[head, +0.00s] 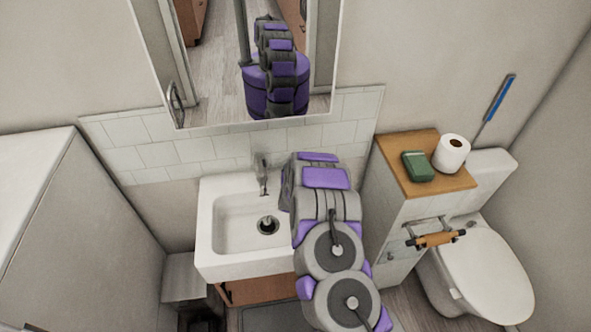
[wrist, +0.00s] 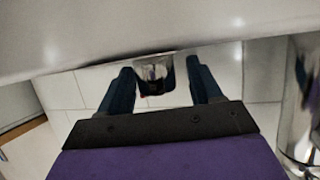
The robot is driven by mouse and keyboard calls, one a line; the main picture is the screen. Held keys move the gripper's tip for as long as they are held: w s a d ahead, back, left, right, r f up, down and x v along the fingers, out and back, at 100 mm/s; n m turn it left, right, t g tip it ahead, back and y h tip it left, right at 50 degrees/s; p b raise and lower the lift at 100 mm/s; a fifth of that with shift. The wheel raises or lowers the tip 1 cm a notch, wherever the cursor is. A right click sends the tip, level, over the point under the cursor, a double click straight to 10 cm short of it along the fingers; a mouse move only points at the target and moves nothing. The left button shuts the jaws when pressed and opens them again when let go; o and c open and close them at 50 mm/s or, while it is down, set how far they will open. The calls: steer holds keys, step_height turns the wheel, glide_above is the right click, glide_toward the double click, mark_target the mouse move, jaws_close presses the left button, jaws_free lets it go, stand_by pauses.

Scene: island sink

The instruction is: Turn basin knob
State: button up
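The white basin (head: 225,225) stands against the tiled wall, with its drain in the bottom. A chrome tap (head: 262,175) rises at its back edge; I cannot make out a separate knob in the head view. My arm reaches over the basin's right side, and my gripper's fingers are hidden there behind the arm. In the wrist view, my gripper (wrist: 160,68) is open, with its two dark fingers apart. A shiny metal piece (wrist: 154,71), apparently the tap or its knob, shows between the fingers. I cannot tell whether either finger touches it.
A mirror (head: 215,60) hangs above the tap and reflects my body. To the right, a narrow cabinet with a wooden top (head: 400,160) bears a green block (head: 418,167) and a toilet roll (head: 452,153). A toilet (head: 485,270) stands beyond. A large pale unit (head: 75,235) fills the left.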

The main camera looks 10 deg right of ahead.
steer(key=shift+s, duration=0.15)
steer(key=p+v, duration=0.2)
steer(key=v, duration=1.5)
steer(key=shift+a+r, duration=0.15)
steer(key=s+a+r+n+g+y, duration=0.3)
steer(key=s+a+r+g+y, duration=0.3)
steer(key=s+r, duration=0.55)
steer(key=s+d+r+g+h, duration=0.1)
steer(key=s+d+r+g, duration=0.2)
steer(key=s, duration=0.7)
steer(key=s+d+r+g+h, duration=0.1)
steer(key=s+d+r+g, duration=0.2)
steer(key=s+r, duration=0.3)
steer(key=s+d+r+g+h, duration=0.1)
steer(key=s+d+r+g, duration=0.2)
steer(key=s, duration=1.2)
steer(key=shift+s+d+r+m, duration=0.3)
steer(key=shift+s+d+r, duration=0.1)
steer(key=shift+r, duration=0.4)
